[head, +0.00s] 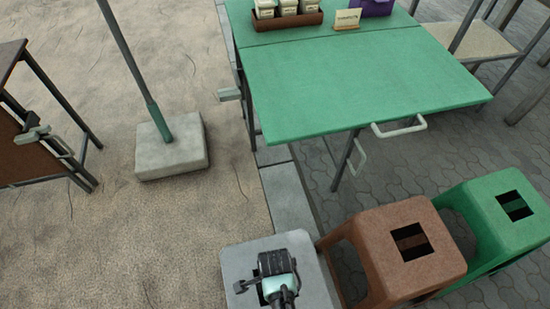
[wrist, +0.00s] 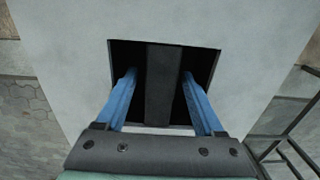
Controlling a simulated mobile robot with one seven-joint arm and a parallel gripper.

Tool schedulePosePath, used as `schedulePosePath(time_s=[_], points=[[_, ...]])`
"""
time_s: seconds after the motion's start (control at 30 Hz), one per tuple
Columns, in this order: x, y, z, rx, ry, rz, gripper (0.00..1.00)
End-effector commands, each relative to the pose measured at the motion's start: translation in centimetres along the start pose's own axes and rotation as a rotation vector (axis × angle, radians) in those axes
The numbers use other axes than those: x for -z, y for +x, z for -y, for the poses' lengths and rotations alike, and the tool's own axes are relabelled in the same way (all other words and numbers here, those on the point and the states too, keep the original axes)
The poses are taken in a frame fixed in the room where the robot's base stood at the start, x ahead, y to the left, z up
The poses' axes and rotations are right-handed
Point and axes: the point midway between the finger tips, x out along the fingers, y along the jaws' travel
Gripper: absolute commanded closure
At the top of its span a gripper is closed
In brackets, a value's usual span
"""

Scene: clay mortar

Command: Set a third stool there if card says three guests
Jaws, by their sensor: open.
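A grey stool (head: 306,258) stands at the bottom middle of the head view, and its top fills much of the wrist view (wrist: 62,50). My gripper (wrist: 159,80) is over the square hole in that top. Its blue fingers are open, one on each side of the dark bar across the hole; I cannot tell whether they touch it. My gripper (head: 276,266) hides part of the hole in the head view. A brown stool (head: 370,238) and a green stool (head: 487,228) stand to the right. A small card (head: 347,20) stands on the green table (head: 350,85); its writing is too small to read.
A tray of jars (head: 288,20) and a purple object (head: 372,6) are at the table's back. A pole in a concrete base (head: 172,148) stands left of the table. A brown folding table (head: 38,150) is at the far left. Open ground lies at lower left.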

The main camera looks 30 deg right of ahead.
Motion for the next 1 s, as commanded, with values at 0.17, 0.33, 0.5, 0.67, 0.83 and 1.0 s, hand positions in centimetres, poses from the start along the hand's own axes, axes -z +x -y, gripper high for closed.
schedulePosePath(time_s=[0.17, 0.33, 0.5, 0.67, 0.83, 1.0], points=[[0.0, -0.7, 0.0, 0.000, 0.000, 0.000, 0.30], [0.0, -3.6, 0.0, 0.002, -0.001, 0.000, 0.30], [0.0, -7.4, 0.1, 0.003, -0.001, 0.000, 0.30], [0.0, -10.3, 0.0, 0.001, -0.001, 0.000, 0.30], [0.0, -12.0, 0.0, 0.000, 0.000, 0.000, 0.30], [0.0, -12.3, 0.0, -0.001, 0.000, 0.000, 0.30]])
